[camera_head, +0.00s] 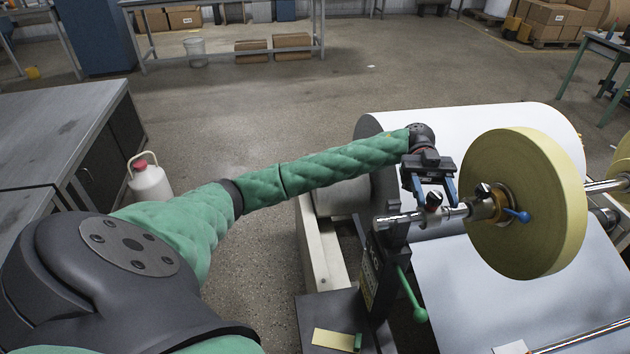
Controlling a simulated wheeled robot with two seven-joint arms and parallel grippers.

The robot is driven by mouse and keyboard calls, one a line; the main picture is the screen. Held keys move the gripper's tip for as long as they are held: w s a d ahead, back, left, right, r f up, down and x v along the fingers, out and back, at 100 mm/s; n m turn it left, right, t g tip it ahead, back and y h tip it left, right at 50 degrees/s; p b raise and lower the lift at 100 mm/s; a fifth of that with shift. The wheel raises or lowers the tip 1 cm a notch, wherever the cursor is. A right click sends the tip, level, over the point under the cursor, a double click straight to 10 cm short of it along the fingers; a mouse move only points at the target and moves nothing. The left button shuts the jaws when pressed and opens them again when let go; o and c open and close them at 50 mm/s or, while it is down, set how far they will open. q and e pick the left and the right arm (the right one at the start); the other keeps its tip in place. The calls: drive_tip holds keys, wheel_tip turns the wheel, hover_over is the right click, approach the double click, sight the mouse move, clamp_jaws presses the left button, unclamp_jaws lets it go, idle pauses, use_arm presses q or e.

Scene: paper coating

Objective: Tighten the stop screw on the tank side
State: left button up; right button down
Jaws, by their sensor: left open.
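A chrome shaft (400,219) carries a yellow-tan roll (540,205) on its right part. A small dark knob with a reddish ring (433,201) stands up from a collar on the shaft, left of the roll; it looks like a stop screw, though I cannot be sure it is the tank-side one. My left gripper (432,190) points down over this knob, its blue fingers open on either side of it. I cannot tell whether they touch it. A brass collar with a blue lever (517,215) sits against the roll's near face. My right gripper is out of view.
A dark bracket with a green lever (412,295) supports the shaft's left end. A large white roller (480,120) lies behind, and a pale sheet (500,285) slopes below the roll. A grey cabinet (60,125) stands at left; open floor lies beyond my arm.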

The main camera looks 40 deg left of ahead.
use_arm(q)
drive_tip(key=shift+n+t+h, duration=1.1)
drive_tip(key=shift+t+h, duration=0.1)
drive_tip(key=shift+n+t+h, duration=0.9)
drive_tip(key=shift+n+t, duration=0.1)
drive_tip(key=shift+t, duration=0.3)
drive_tip(key=shift+f+n+t+h+b, duration=0.1)
drive_tip(key=shift+n+t+h+b, duration=0.75)
drive_tip(key=shift+n+t, duration=0.85)
drive_tip(key=shift+s+t, duration=0.1)
drive_tip(key=shift+t, duration=0.4)
